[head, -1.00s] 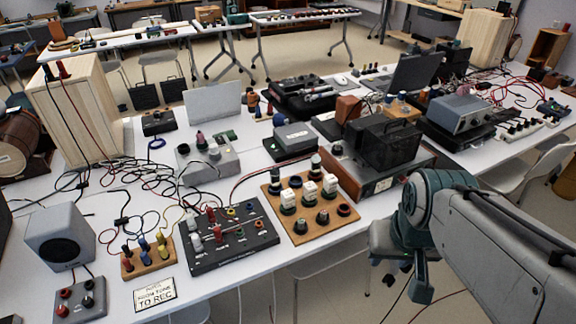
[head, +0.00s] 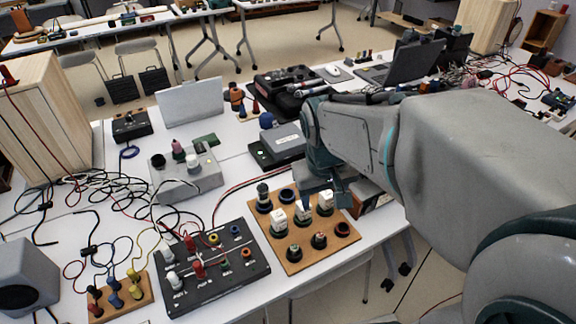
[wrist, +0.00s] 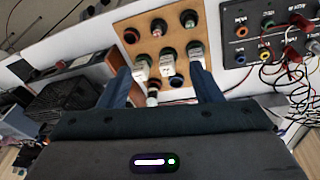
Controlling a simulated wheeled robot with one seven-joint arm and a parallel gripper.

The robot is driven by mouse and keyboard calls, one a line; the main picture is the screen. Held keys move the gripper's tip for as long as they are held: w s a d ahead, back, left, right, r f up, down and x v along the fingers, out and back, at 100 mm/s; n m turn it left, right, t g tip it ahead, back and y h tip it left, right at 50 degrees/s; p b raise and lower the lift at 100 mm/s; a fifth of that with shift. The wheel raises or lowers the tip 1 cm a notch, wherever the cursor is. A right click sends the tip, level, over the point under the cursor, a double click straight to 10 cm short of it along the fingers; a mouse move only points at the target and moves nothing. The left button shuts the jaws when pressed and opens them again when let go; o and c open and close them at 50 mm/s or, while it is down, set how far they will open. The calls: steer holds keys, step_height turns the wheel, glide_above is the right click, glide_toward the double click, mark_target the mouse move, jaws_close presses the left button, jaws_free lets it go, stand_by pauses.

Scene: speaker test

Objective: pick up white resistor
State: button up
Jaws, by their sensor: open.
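The wooden board (head: 283,261) carries three white blocks, likely the resistors: a left one (head: 279,221), a middle one (head: 303,211) and a right one (head: 325,200). I cannot tell which one the task means. My gripper (head: 322,191) is open above the board's back right part. In the wrist view the board (wrist: 150,37) lies ahead, with the middle white block (wrist: 167,65) between the lines of my open gripper's fingers (wrist: 160,78). The other white blocks show near the two fingertips. Nothing is visibly held.
Dark round terminals stand around the blocks on the board. A black panel (head: 205,288) with knobs and sockets lies left of it. A grey-topped box (head: 282,140) stands behind. Loose cables (head: 60,210) cover the table's left side.

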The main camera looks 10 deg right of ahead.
mark_target(303, 212)
steer(key=w+f+n+g+y+b, duration=0.1)
steer(key=w+f, duration=0.3)
steer(key=w, duration=0.3)
steer(key=w+f+n+g+b, duration=0.1)
steer(key=w+f+n, duration=0.1)
steer(key=w+f, duration=0.4)
steer(key=f, duration=0.8)
steer(key=w+f, duration=0.1)
steer(key=f, duration=0.3)
steer(key=shift+w, duration=0.1)
steer(key=c, duration=1.1)
